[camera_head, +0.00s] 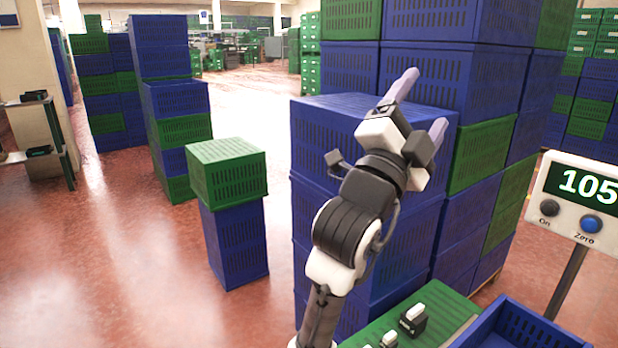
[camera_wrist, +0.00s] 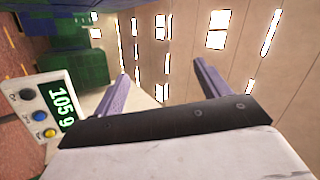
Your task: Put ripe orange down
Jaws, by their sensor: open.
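No orange shows in either view. My gripper (camera_head: 424,102) is raised in front of the tall stack of blue and green crates, its two pale purple fingers spread apart. In the wrist view my gripper (camera_wrist: 161,70) is also open, with nothing between the fingers. The wrist view looks past the fingers to a wall or ceiling with bright panels. A blue crate (camera_head: 545,328) is partly in view at the bottom right, well below my gripper; its inside is mostly cut off.
A scale display (camera_head: 590,188) on a post stands at the right, reading 105 in part; it also shows in the wrist view (camera_wrist: 50,108). A green surface (camera_head: 455,303) bears small black-and-white devices. Stacked crates (camera_head: 228,172) stand at left. Red floor (camera_head: 130,260) is open at left.

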